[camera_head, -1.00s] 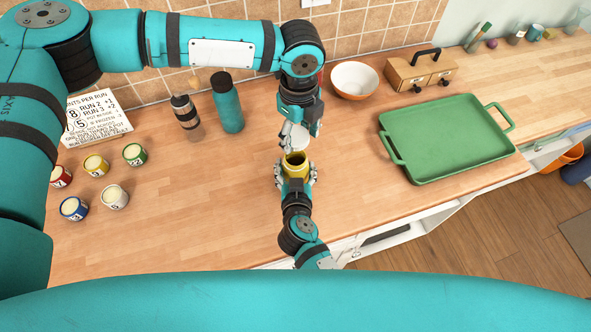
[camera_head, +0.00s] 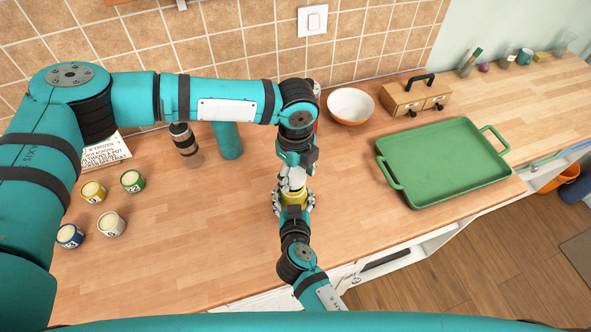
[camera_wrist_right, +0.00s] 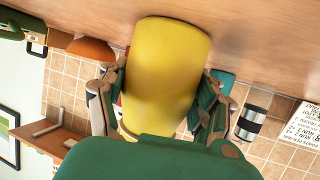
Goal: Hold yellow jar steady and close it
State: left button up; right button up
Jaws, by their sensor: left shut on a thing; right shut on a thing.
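The yellow jar (camera_head: 295,198) stands upright near the front edge of the wooden counter. My right gripper (camera_head: 293,203) comes from the front and is shut around the jar's sides. In the right wrist view the jar (camera_wrist_right: 165,75) fills the space between the two fingers, and the picture is upside down. My left gripper (camera_head: 294,178) points down from above and is shut on a pale lid. The lid is right over the jar's mouth and mostly hidden by the fingers. Whether the lid touches the rim cannot be told.
A green tray (camera_head: 440,163) lies to the right, with a white-and-orange bowl (camera_head: 351,106) and a wooden drawer box (camera_head: 416,97) behind. A teal bottle (camera_head: 228,141), a dark-banded flask (camera_head: 184,139) and several small paint pots (camera_head: 111,224) are on the left. The counter between is clear.

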aim_at(290, 176)
dwell(0.3)
pick_arm(q)
jog(key=shift+f, duration=0.9)
jog(key=shift+f, duration=0.5)
jog(key=m, duration=0.6)
jog(key=shift+s+a+m, duration=0.15)
jog(key=shift+m, duration=0.15)
jog(key=m, duration=0.6)
jog(key=shift+a, duration=0.25)
jog(key=m, duration=0.4)
jog(key=shift+a, duration=0.1)
jog(key=m, duration=0.6)
jog(key=shift+w+a, duration=0.1)
jog(key=shift+w, duration=0.2)
